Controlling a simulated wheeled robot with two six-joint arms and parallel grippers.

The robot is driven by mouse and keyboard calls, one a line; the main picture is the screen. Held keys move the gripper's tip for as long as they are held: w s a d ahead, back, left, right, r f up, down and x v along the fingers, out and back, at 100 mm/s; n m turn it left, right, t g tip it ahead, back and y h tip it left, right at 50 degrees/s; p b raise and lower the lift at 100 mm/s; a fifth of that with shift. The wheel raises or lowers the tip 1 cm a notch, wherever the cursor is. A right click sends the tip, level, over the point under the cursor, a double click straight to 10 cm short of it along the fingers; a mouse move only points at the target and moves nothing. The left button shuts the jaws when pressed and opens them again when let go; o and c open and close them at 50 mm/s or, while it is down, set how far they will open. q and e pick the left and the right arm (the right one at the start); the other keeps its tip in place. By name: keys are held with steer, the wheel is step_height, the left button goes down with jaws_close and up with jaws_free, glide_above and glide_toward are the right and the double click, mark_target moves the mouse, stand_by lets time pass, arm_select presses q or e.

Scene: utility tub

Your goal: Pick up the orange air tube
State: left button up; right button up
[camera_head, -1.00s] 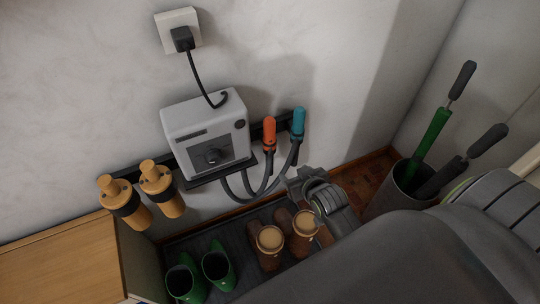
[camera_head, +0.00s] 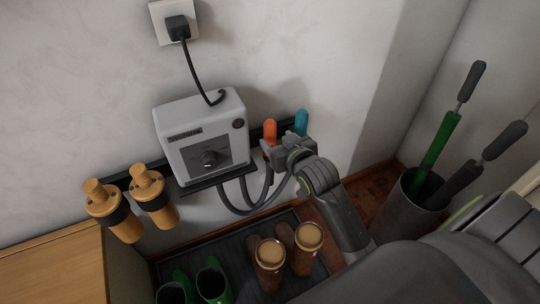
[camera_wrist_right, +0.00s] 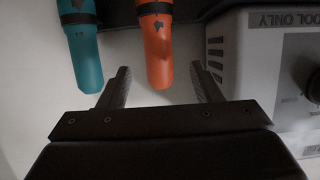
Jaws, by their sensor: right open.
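The orange air tube (camera_head: 270,130) hangs on the dark wall rail, right of the grey-white pump box (camera_head: 205,140). In the right wrist view the orange tube's end (camera_wrist_right: 157,52) lies between the lines of my open fingers, just beyond their tips. My right gripper (camera_head: 283,150) is at the tubes in the head view and hides their lower parts; its open fingers also show in the right wrist view (camera_wrist_right: 160,85). The teal tube (camera_head: 301,122) hangs to the right of the orange one; in the right wrist view it (camera_wrist_right: 83,50) is outside the left finger. My left gripper is not in view.
The pump box stands close beside the right finger in the wrist view. Dark hoses (camera_head: 240,200) loop below the box. Two orange-tan cylinders (camera_head: 150,195) hang at the left. Boots (camera_head: 270,255) stand on a dark tray below. A bin (camera_head: 405,205) with green and black pumps stands at the right.

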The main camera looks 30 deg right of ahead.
mark_target(268, 130)
steer(key=b+x, duration=0.2)
steer(key=x, duration=0.5)
steer(key=shift+w+d+f, duration=0.1)
steer(key=shift+w+f, duration=0.15)
steer(key=shift+w, duration=0.3)
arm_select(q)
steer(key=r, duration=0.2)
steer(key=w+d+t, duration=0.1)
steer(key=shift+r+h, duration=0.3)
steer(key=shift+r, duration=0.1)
arm_select(e)
steer(key=shift+c, duration=0.3)
steer(key=c, duration=1)
steer(key=shift+r, duration=0.15)
